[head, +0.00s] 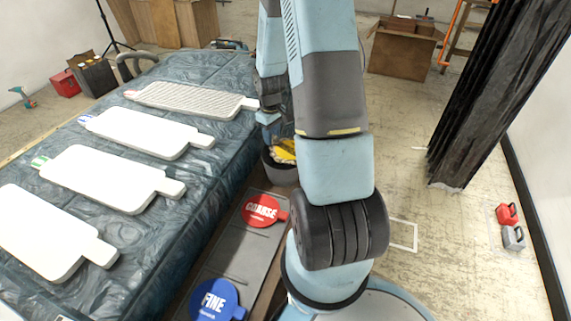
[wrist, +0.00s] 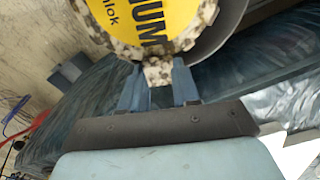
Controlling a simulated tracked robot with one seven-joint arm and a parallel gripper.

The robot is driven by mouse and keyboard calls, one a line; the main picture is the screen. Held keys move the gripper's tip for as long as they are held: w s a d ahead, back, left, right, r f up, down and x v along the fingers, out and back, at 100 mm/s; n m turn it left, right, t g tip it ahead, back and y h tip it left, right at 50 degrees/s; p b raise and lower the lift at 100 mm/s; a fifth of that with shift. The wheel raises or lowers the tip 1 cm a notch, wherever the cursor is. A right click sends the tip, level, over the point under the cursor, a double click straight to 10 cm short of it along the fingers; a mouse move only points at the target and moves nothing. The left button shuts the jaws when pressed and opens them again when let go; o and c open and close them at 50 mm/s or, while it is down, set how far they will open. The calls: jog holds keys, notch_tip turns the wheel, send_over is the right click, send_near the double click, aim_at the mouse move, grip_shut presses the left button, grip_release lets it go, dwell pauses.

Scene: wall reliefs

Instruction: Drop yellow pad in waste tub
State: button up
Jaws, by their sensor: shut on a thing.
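The yellow pad (wrist: 143,22) is round with a speckled edge and black lettering, partly cut off by the top of the wrist view. My gripper (wrist: 160,80) is shut on the pad's small tab. In the head view the yellow pad (head: 285,149) shows at the mouth of the dark grey waste tub (head: 279,175), partly hidden by my arm. The tub's curved wall (wrist: 232,24) is behind the pad in the wrist view. I cannot tell how far the pad is above or inside the rim.
A red COARSE pad (head: 262,209) and a blue FINE pad (head: 217,299) lie on a grey tray (head: 238,256). Several white panels lie on the sheet-covered table (head: 206,190) at left. A black curtain (head: 478,95) hangs right; the floor beside it is mostly clear.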

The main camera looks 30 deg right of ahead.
jog(key=o, duration=1.1)
jog(key=shift+r, duration=0.15)
jog(key=shift+r, duration=6.75)
